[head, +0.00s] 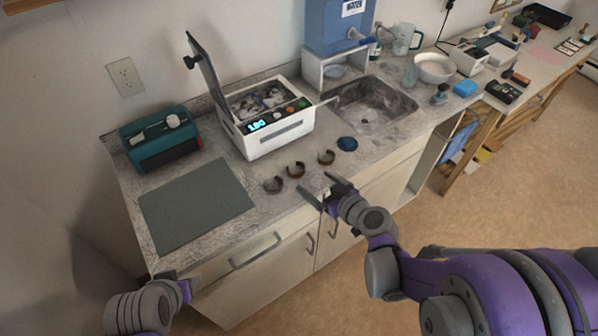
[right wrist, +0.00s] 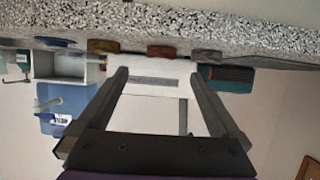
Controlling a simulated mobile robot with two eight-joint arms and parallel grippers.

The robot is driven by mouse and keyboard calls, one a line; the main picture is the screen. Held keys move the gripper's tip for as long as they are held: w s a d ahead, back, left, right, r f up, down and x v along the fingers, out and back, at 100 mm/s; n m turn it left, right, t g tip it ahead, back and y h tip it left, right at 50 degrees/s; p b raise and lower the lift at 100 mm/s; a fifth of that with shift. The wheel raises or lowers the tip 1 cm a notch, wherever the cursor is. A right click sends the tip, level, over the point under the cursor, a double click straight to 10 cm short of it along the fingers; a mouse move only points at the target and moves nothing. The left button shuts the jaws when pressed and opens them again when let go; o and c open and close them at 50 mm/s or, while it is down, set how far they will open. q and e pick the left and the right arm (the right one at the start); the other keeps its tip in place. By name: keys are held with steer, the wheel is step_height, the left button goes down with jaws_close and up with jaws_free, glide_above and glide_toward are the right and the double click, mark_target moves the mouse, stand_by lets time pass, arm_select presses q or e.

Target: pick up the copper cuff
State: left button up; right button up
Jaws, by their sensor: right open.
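Three small open cuffs stand in a row near the counter's front edge: a grey one (head: 273,185), a reddish-brown one (head: 296,170) in the middle and a brown one (head: 326,157). The middle one looks most like copper, but the tones are close. In the right wrist view, which is upside down, the reddish cuff (right wrist: 161,51) lies between the brown cuff (right wrist: 103,46) and the grey cuff (right wrist: 206,54). My right gripper (head: 317,184) is open and empty, just in front of the cuffs, apart from them. My left gripper (head: 177,281) is by the counter's front-left corner; its jaws are unclear.
A white box with a raised lid and lit display (head: 275,135) stands behind the cuffs. A blue round item (head: 347,143) lies to their right. A grey-green mat (head: 196,205) and teal device (head: 160,140) are left. A sink (head: 370,105) is behind right.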

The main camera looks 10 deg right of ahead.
mark_target(300, 177)
steer(key=x, duration=0.3)
steer(key=shift+w+a+f, duration=0.1)
steer(key=shift+w+a, duration=0.05)
steer(key=shift+w, duration=0.1)
steer(key=x, duration=0.5)
steer(key=shift+w+a, duration=0.1)
steer(key=shift+w, duration=0.05)
steer(key=shift+c, duration=0.7)
steer(key=c, duration=1.2)
steer(key=shift+c, duration=0.2)
